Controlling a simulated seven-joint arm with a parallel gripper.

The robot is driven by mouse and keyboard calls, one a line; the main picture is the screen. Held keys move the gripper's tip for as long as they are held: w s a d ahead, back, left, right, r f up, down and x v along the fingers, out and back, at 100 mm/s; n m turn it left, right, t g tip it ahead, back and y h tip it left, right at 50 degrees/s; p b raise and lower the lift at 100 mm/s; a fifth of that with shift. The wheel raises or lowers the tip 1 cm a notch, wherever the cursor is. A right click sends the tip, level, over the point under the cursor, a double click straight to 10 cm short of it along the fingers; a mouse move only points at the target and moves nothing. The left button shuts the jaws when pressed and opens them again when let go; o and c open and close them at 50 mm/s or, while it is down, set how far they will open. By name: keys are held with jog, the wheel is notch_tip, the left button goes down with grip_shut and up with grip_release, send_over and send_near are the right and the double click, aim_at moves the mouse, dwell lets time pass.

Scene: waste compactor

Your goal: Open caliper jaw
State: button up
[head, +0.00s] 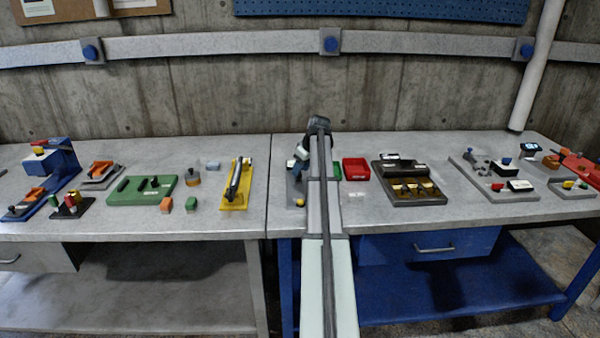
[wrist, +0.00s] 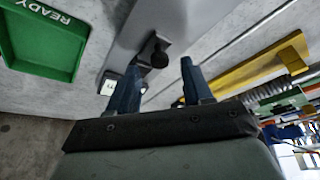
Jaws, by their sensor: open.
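In the wrist view, the two dark blue fingers of my gripper (wrist: 161,78) stand apart with nothing held between them. In the head view, my gripper (head: 299,160) is over the middle of the bench, mostly hidden by my arm. A grey base (head: 292,190) shows beneath it, largely covered by my arm.
A green tray marked READY (wrist: 42,38) lies to the left in the wrist view. A red bin (head: 356,169) and a dark sorting tray (head: 409,190) stand right of my arm. A yellow fixture (head: 235,200) is to the left.

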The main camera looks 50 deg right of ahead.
jog(key=shift+x, duration=1.15)
grip_shut()
